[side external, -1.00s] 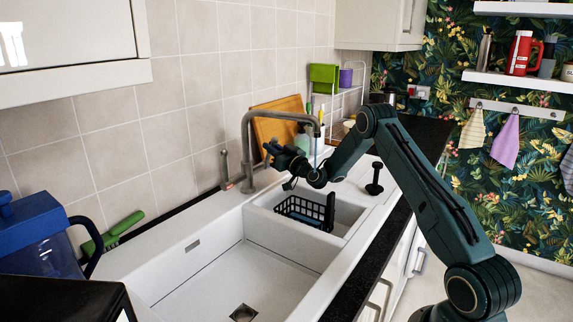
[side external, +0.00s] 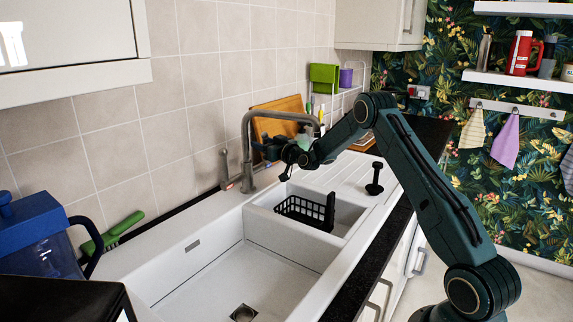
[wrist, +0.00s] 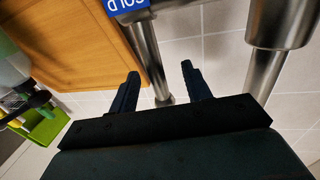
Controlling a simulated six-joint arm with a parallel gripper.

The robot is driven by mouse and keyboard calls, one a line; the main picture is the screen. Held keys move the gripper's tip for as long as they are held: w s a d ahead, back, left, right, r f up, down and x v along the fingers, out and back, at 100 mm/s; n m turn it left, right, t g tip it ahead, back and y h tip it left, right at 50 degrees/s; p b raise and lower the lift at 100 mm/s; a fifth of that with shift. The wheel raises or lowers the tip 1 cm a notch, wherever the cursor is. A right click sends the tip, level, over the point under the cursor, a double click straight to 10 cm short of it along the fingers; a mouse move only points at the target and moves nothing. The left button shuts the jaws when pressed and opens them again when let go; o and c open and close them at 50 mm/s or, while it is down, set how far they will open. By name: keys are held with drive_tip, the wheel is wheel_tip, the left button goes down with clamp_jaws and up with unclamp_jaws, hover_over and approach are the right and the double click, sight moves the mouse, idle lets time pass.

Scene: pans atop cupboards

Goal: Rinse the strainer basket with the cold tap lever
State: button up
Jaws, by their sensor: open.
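The black strainer basket (side external: 305,212) sits in the small sink bowl. The steel tap (side external: 247,150) arches over the sinks. My gripper (side external: 264,147) is beside the tap's upright, under its arch, with the fingers partly hidden. In the wrist view my gripper (wrist: 160,82) is open. A steel lever (wrist: 149,52) with a blue label (wrist: 124,5) reading COLD, upside down, shows between the fingers. I cannot tell whether it touches either finger. The cold lever is hidden in the side view. Another lever (side external: 224,168) with a red mark stands left of the tap.
A thick steel tube (wrist: 272,60) is right of the fingers. An orange-brown board (side external: 275,122) leans on the tiles behind the tap. A black-handled plug (side external: 375,178) stands on the draining board. The large sink bowl (side external: 235,275) is empty. A blue jug (side external: 40,235) is at left.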

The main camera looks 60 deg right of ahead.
drive_tip(key=c, duration=0.3)
drive_tip(key=shift+c, duration=0.2)
drive_tip(key=shift+s, duration=0.15)
drive_tip(key=shift+s+a, duration=0.2)
drive_tip(key=shift+s, duration=0.75)
drive_tip(key=shift+s+a, duration=0.15)
drive_tip(key=shift+s, duration=0.75)
drive_tip(key=shift+s+a, duration=0.2)
drive_tip(key=shift+s, duration=0.75)
